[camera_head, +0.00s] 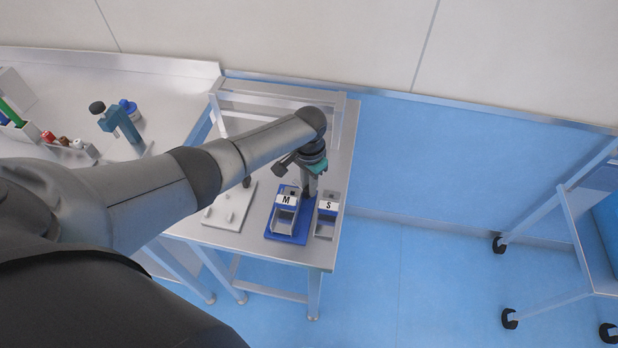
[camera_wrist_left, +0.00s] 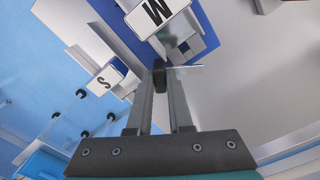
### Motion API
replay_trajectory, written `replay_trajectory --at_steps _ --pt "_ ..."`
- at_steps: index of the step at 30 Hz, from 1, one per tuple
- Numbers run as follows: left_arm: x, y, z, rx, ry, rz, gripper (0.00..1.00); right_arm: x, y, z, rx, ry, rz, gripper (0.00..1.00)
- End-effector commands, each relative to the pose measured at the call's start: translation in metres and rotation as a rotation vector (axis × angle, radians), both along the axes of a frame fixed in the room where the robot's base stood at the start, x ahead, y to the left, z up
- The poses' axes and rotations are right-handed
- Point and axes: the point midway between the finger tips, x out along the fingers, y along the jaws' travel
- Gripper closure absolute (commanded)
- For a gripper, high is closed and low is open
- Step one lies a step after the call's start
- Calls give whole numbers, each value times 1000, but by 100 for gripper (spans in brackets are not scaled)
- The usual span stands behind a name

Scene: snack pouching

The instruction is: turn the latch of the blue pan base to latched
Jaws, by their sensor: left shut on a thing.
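The blue pan base (camera_head: 286,239) stands on the table, with a grey pan labelled M (camera_head: 286,200) on it. In the left wrist view the blue base (camera_wrist_left: 208,28) shows at the top, beside the M label (camera_wrist_left: 155,12). My left gripper (camera_head: 309,192) reaches down at the base's back right corner. In the left wrist view its fingers (camera_wrist_left: 164,72) are closed together on a small dark piece, seemingly the latch (camera_wrist_left: 158,64). The fingers hide most of it, so I cannot tell its turn position. My right gripper is not in view.
A second pan labelled S (camera_head: 327,206) stands close to the right of the base. A pale board with pegs (camera_head: 228,214) lies to the left. A metal frame (camera_head: 270,98) rises at the table's back.

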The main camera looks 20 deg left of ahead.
Motion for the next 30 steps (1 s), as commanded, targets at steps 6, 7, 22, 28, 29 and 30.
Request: replay_trajectory --at_steps 6,7,22,28,29,30 --pt "-1 -2 2 -3 3 189 100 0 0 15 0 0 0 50" --pt "-1 -1 2 -2 3 210 100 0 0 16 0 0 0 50" --pt "0 -1 0 0 0 434 100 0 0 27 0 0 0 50" --pt "1 0 0 0 -2 450 100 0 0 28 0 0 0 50" --pt "1 0 0 0 -2 451 100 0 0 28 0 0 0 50" --pt "1 0 0 0 -2 451 100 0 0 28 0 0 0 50"
